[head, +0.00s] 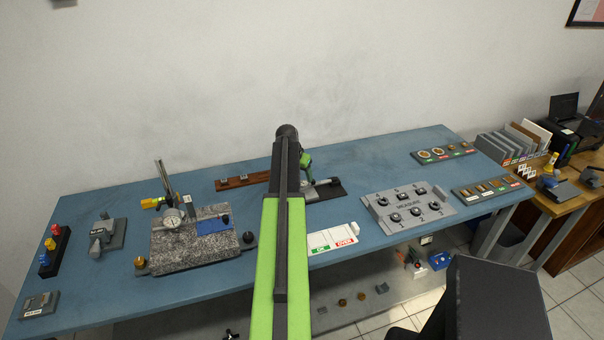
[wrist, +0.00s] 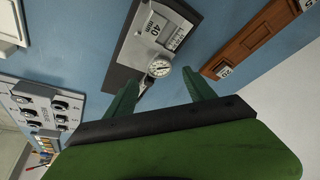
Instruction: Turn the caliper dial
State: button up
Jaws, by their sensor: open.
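The caliper (wrist: 172,38) is a grey tool marked 40 mm, lying on a dark base plate (wrist: 125,55) in the wrist view. My gripper (wrist: 160,78) is open, with one green finger on each side of the dial in the picture. I cannot tell whether either finger touches it. In the head view my arm hides part of the caliper; its plate (head: 328,193) shows to the right of my gripper (head: 306,160).
A wooden rail (wrist: 250,38) lies right of the caliper in the wrist view. In the head view, a granite block (head: 190,257) with a dial gauge stands left, an OK/OVER tray (head: 325,238) in front, and a grey numbered block (head: 408,208) right. Bare blue table lies between them.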

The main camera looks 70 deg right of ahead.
jog(key=p+v, duration=1)
jog(key=v, duration=0.3)
jog(key=shift+s, duration=0.1)
dwell(0.3)
